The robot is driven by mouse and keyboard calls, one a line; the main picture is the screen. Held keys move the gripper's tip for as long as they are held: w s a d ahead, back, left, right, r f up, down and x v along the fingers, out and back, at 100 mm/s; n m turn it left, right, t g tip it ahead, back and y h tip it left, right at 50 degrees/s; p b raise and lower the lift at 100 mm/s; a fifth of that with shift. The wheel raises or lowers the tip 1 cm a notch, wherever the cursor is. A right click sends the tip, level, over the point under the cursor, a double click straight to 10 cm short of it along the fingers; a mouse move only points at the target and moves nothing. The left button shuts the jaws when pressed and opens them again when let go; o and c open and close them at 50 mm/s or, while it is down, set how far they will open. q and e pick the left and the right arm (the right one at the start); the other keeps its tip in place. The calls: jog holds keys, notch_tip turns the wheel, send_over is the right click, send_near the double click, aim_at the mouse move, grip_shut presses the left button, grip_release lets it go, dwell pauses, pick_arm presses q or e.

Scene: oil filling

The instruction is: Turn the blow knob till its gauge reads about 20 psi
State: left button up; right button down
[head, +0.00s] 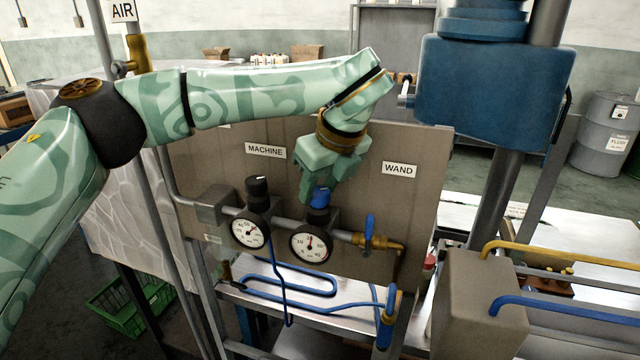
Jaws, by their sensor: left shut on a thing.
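The blue blow knob (319,198) tops the right-hand regulator on the grey panel. My left gripper (316,188) reaches down from above and is shut on this knob, hiding its upper part. The round white gauge (311,243) sits just below the knob. Its needle points nearly straight up, but the exact reading is too small to tell. My right gripper is not in view.
A black knob (257,188) with its own gauge (249,230) stands close on the left, under the MACHINE label (265,150). A blue-handled valve (370,230) is on the right, below the WAND label (399,170). A large blue machine (490,85) is at upper right.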

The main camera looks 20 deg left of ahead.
pick_arm(q)
jog(key=shift+r, duration=0.1)
jog(key=o, duration=1)
jog(key=p+v, duration=0.1)
jog(key=v, duration=1.5)
